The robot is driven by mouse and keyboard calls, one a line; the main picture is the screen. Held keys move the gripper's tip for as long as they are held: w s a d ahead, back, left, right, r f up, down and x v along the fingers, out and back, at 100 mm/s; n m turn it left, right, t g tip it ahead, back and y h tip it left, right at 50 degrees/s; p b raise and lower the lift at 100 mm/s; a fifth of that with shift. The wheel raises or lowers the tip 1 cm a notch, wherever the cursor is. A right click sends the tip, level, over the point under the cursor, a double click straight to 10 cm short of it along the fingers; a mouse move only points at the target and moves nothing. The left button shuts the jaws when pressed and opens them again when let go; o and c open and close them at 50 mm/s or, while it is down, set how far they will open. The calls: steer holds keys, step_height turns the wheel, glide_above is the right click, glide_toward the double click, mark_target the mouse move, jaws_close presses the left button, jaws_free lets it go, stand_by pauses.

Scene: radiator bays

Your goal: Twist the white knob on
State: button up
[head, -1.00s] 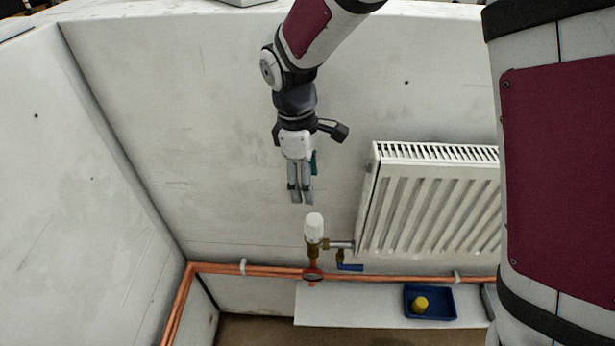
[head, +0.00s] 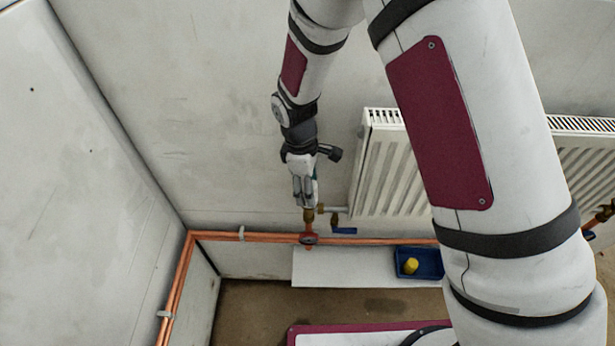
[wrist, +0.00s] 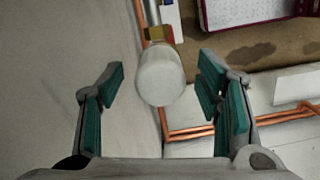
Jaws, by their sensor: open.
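The white knob (wrist: 160,76) shows in the wrist view, upper middle, on a brass valve body (wrist: 158,35). My gripper (wrist: 162,88) is open, its teal-padded fingers to the left and right of the knob with a gap on each side. In the head view my gripper (head: 305,197) points down above the brass valve body (head: 308,215). There the fingers hide most or all of the knob. I cannot tell whether the fingertips reach fully down past it.
A white radiator (head: 385,165) stands to the right of the valve, partly behind my arm. Copper pipes (head: 265,237) run along the wall. A blue tray (head: 430,264) holds a yellow object (head: 411,265).

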steer(key=shift+f, duration=0.1)
steer(key=c, duration=1.3)
steer(key=shift+f, duration=0.15)
steer(key=m, duration=0.6)
steer(key=shift+d+m+g, duration=0.1)
steer(key=shift+m+g, duration=0.2)
steer(key=m+y+p, duration=0.1)
steer(key=m, duration=0.4)
steer(key=shift+f+m, duration=0.1)
steer(key=shift+m, duration=0.2)
steer(key=o, duration=1.3)
steer(key=shift+o, duration=0.5)
